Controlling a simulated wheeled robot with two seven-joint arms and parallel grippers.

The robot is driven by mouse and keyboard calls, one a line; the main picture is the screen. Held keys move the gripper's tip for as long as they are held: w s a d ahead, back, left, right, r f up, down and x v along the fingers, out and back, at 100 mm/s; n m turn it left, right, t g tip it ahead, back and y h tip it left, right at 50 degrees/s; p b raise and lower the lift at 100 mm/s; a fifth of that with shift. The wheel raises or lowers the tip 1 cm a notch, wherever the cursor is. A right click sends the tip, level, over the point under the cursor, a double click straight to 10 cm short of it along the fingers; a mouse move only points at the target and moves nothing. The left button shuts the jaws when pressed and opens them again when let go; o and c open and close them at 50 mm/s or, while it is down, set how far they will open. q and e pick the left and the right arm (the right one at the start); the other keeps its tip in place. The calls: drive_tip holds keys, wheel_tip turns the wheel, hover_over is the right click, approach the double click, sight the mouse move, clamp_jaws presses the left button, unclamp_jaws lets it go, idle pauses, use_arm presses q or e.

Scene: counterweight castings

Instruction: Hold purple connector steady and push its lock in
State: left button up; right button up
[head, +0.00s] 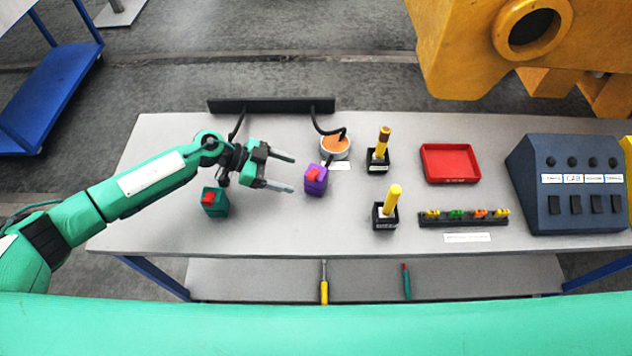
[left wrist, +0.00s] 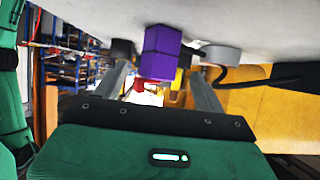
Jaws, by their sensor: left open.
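The purple connector (head: 316,184) stands on the grey table with a black cable rising from its back. Its red lock (head: 313,174) sits on its upper front side. My left gripper (head: 290,173) is open, with its two fingers pointing at the connector from the left, a short gap away. In the left wrist view the purple connector (left wrist: 160,52) shows between the open fingers, beyond the tips, with the red lock (left wrist: 148,84) partly visible. A teal connector (head: 215,202) with a red lock stands left of the gripper. My right gripper is not in view.
A white round pot with an orange top (head: 335,146) stands just behind the connector. The front table strip is clear.

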sight(312, 180)
use_arm(q)
drive_tip(key=b+x, duration=0.2)
drive_tip(key=x, duration=0.2)
drive_tip(key=shift+d+f+b, duration=0.15)
drive_tip(key=shift+f+b, duration=0.15)
drive_tip(key=shift+b, duration=0.1)
drive_tip(key=shift+r+p+x, duration=0.25)
drive_tip(key=shift+p+x, duration=0.7)
drive_tip(key=shift+x, duration=0.25)
drive_tip(key=shift+d+f, duration=0.3)
drive_tip(key=shift+d, duration=0.25)
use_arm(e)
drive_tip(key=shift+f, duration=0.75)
use_arm(q)
drive_tip(key=shift+c, duration=0.4)
